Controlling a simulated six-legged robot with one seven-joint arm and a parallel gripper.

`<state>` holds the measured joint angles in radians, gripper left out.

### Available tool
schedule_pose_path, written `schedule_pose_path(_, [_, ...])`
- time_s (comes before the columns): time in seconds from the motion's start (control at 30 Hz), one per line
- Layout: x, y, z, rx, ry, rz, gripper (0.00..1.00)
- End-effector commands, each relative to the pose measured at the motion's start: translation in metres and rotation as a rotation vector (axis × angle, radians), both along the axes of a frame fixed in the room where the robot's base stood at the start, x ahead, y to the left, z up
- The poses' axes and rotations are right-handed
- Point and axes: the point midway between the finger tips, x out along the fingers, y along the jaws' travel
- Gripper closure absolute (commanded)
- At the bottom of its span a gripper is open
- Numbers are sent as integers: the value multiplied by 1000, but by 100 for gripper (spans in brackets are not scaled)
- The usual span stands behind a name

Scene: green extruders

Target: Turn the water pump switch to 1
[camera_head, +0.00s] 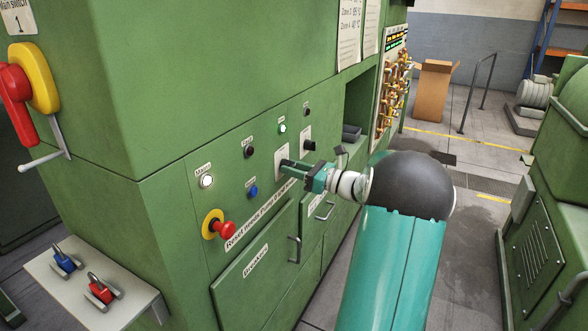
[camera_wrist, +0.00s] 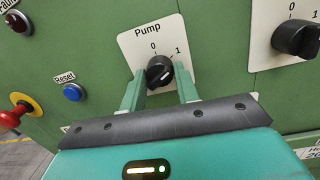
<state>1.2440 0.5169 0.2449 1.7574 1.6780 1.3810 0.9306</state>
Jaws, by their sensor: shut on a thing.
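The pump switch (camera_wrist: 158,66) is a black rotary knob on a white plate (camera_wrist: 131,44) marked "Pump", "0" and "1", on the green panel. My gripper (camera_wrist: 160,84) has its two green fingers on either side of the knob and is shut on it. The knob's grip looks slanted between lower left and upper right; I cannot tell exactly which mark it points to. In the head view my gripper (camera_head: 290,166) reaches the panel from the right and largely hides the knob; the plate's upper edge (camera_head: 280,152) shows.
A second black rotary switch (camera_wrist: 297,38) sits close to the right. A blue Reset button (camera_wrist: 73,92) and a red emergency stop (camera_head: 223,229) are to the left. Panel door handles (camera_head: 294,250) stick out below. A red and yellow main switch (camera_head: 33,85) is far left.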

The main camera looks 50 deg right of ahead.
Motion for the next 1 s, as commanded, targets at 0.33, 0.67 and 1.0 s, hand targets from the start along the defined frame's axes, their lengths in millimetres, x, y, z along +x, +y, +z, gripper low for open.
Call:
schedule_pose_path(0.33, [0,-2,1,-2,-3,-3,48])
schedule_pose_path(0.67, [-7,-3,0,-2,0,-3,48])
schedule_pose_path(1.0, [-68,-25,-5,-2,0,-6,48])
